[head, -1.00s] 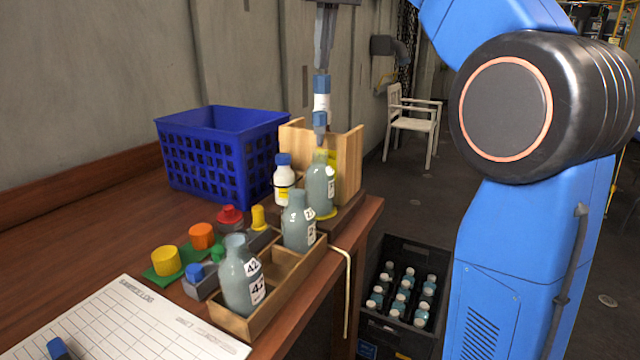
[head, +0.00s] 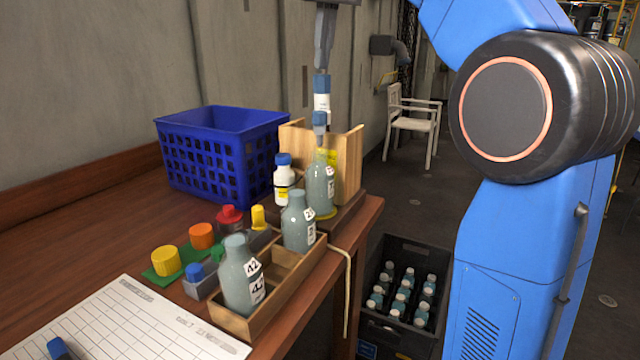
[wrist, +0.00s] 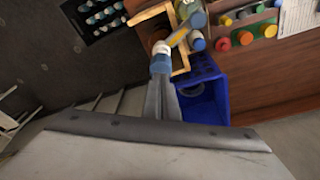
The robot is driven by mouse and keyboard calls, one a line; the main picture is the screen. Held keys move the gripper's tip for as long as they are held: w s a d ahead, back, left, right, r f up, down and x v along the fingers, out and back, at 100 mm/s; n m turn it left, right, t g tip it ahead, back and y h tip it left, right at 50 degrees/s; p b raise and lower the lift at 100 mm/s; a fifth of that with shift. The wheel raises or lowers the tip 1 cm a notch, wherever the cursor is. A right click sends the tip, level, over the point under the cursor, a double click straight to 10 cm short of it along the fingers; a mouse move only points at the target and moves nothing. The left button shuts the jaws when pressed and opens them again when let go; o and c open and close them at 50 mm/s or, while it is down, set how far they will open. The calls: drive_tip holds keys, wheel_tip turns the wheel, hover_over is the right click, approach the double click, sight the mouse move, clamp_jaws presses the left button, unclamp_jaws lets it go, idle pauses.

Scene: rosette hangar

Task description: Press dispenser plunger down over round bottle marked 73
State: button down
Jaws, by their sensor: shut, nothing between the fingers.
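The dispenser is a wooden stand (head: 348,165) at the table's far right corner. Its blue-and-white plunger (head: 322,95) stands upright above it, with a blue-grey nozzle (head: 319,120) below. A round grey-green bottle (head: 319,187) stands upright under the nozzle on a yellow disc; its label is too small to read. My gripper (head: 323,68) is shut and points down at the plunger's blue top; it seems to touch it. In the wrist view my gripper (wrist: 162,78) ends at the plunger (wrist: 160,58), whose lower part is partly hidden.
A wooden tray (head: 283,283) holds a bottle marked 42 (head: 241,275) and another bottle (head: 298,222). A white blue-capped bottle (head: 283,178) stands left of the stand. A blue basket (head: 225,150) is behind. Coloured caps and a paper sheet (head: 130,325) lie at left.

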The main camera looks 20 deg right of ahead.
drive_tip(key=shift+f, duration=0.1)
idle(0.6)
drive_tip(key=shift+f, duration=1.3)
drive_tip(key=shift+r, duration=3.5)
